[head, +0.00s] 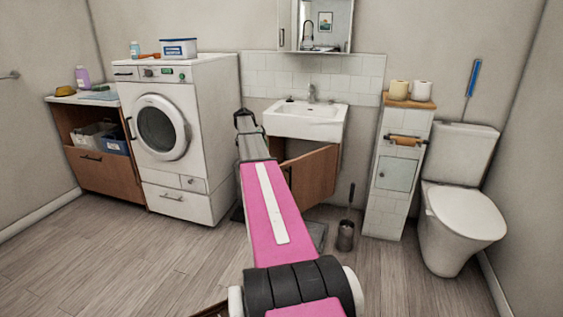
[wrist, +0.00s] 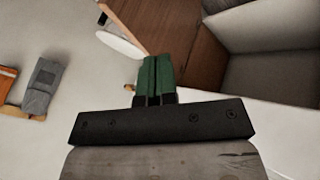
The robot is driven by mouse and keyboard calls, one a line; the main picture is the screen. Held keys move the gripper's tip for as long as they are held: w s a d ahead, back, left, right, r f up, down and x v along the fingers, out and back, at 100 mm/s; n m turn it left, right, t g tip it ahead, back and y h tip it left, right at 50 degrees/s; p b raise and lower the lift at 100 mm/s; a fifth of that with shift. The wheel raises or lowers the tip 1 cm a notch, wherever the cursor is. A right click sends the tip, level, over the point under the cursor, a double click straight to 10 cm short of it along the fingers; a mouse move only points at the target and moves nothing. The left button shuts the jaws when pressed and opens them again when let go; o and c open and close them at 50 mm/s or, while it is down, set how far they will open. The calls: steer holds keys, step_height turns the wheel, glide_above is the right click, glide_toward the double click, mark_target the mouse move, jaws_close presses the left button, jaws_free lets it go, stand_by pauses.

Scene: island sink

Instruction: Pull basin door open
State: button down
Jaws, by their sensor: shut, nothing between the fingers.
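The basin door (head: 315,174) is a brown wooden panel under the white basin (head: 307,121). It stands partly open, swung out from the cabinet, with a dark gap above and behind it. A dark handle (head: 288,175) shows near its left edge, beside my arm. My gripper (head: 243,116) is to the left of the basin, apart from the handle, at the far end of my pink arm. In the wrist view its green fingers (wrist: 155,62) are together and empty, with a brown wooden panel (wrist: 165,25) beyond them. My arm hides part of the cabinet's left side.
A washing machine (head: 170,135) stands left of my arm. A toilet brush holder (head: 345,236) is on the floor right of the door. A narrow tiled cabinet (head: 386,210) and a toilet (head: 455,218) stand further right. Floor in front is mostly clear.

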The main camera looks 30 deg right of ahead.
steer(key=s+d+f, duration=0.6)
steer(key=s+f, duration=0.1)
steer(key=shift+s, duration=0.3)
steer(key=shift+s+f, duration=0.1)
stand_by(0.4)
